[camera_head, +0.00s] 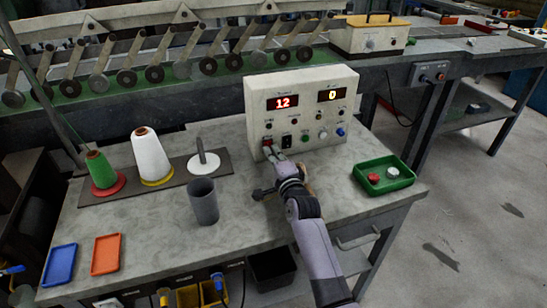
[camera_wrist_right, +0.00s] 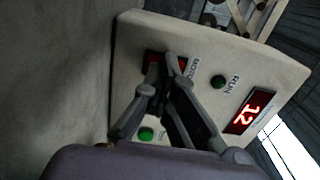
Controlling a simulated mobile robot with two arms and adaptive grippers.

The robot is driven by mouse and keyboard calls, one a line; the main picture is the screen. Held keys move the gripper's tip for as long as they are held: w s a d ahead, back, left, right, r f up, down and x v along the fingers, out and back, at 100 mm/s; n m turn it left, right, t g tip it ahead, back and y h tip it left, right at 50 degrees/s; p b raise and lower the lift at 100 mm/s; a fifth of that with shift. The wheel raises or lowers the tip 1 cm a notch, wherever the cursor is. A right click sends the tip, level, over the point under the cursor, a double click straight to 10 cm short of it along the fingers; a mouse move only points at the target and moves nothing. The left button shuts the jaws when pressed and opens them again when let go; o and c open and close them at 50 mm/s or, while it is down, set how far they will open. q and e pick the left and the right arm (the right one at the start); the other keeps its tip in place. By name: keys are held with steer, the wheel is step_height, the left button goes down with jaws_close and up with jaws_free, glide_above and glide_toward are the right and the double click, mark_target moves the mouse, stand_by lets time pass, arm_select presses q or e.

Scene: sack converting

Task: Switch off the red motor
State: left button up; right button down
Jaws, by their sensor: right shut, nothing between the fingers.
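The red motor switch (camera_head: 267,142) is at the panel's lower left. It also shows in the right wrist view (camera_wrist_right: 151,61), beside lettering that looks like MOTOR, partly covered by my fingertips. My right gripper (camera_head: 269,151) is shut and empty, its fingertips at the switch. Whether they touch it, and which way the switch is tipped, I cannot tell. My left gripper is not in view.
A black switch (camera_head: 286,141) and a green button (camera_head: 305,138) sit right of the motor switch. A grey cup (camera_head: 203,203), thread cones (camera_head: 150,157) and a green tray (camera_head: 362,184) with knobs stand on the bench. Blue (camera_head: 60,265) and orange (camera_head: 106,254) trays lie front left.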

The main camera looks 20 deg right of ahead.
steer(key=shift+w, duration=0.1)
stand_by(0.3)
stand_by(1.1)
steer(key=shift+s+f, duration=0.35)
steer(key=shift+s, duration=0.1)
steer(key=s, duration=0.7)
steer(key=shift+s+d+r, duration=0.15)
steer(key=shift+r, duration=0.25)
